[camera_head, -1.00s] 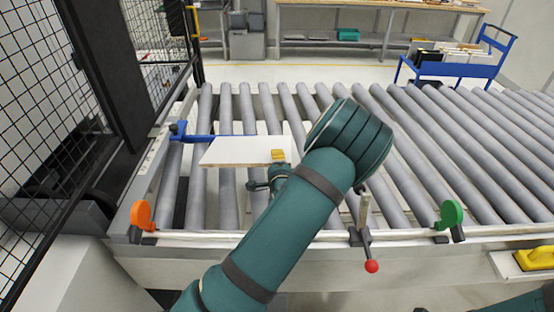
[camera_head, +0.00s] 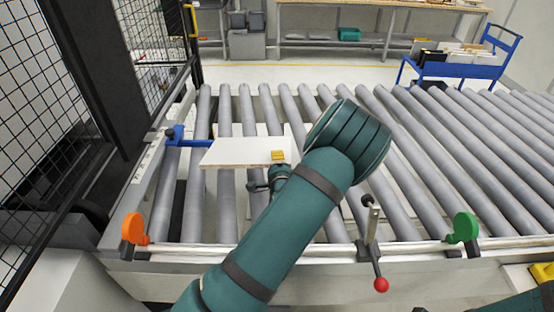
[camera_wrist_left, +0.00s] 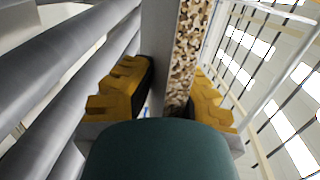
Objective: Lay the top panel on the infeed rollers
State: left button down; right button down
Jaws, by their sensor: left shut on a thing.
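The top panel (camera_head: 240,152) is a thin white board, held roughly flat over the left part of the infeed rollers (camera_head: 227,200). My left gripper (camera_head: 278,156) is shut on its right end, with a yellow finger pad on the top face. In the left wrist view the yellow fingers (camera_wrist_left: 165,92) stand on both sides of the panel (camera_wrist_left: 190,50), whose raw chipboard edge shows. The gap between panel and rollers is hard to judge. My left forearm hides some rollers. My right gripper is out of view.
A blue stop (camera_head: 187,140) lies close to the panel's far left corner. An orange disc (camera_head: 133,228), a red-knobbed lever (camera_head: 378,270) and a green disc (camera_head: 465,227) line the near rail. A mesh fence (camera_head: 50,100) stands left. Rollers at right are bare.

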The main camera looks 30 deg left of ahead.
pick_arm(q)
notch_tip(320, 180, down, 11)
jog(key=b, duration=0.8)
jog(key=shift+r, duration=0.15)
